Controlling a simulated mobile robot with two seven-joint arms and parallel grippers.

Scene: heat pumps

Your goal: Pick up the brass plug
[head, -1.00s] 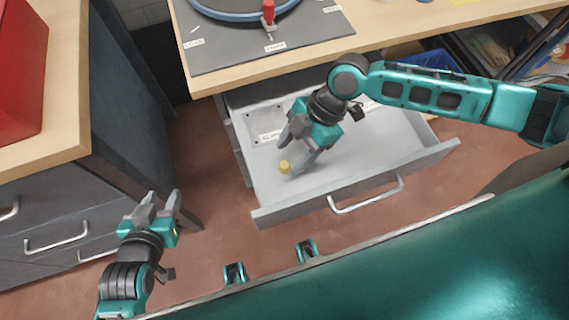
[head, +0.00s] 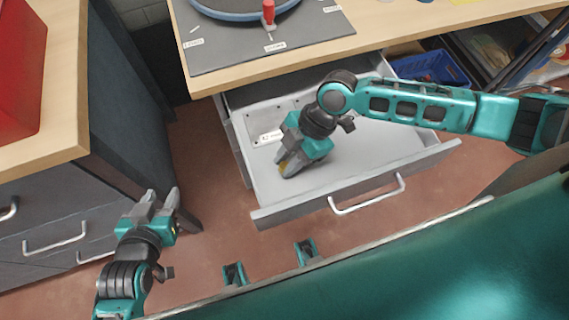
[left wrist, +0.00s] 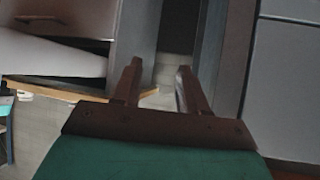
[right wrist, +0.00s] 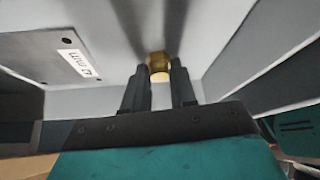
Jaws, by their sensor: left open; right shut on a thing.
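The brass plug (right wrist: 158,66) is a small gold-coloured piece between the fingertips of my right gripper (right wrist: 159,78) in the right wrist view. My right gripper (head: 284,168) is shut on it, low inside the open drawer (head: 348,172). In the head view the fingers hide nearly all of the plug. I cannot tell whether the plug touches the drawer floor. My left gripper (head: 163,200) is open and empty, out over the floor to the left of the drawer. Its parted fingers also show in the left wrist view (left wrist: 157,80).
The drawer's front wall with its handle (head: 367,195) is nearest me. A labelled plate (head: 266,125) lies at the drawer's left. The worktop (head: 370,35) overhangs the drawer's back. A blue crate (head: 432,68) stands back right. A dark cabinet (head: 60,190) stands left.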

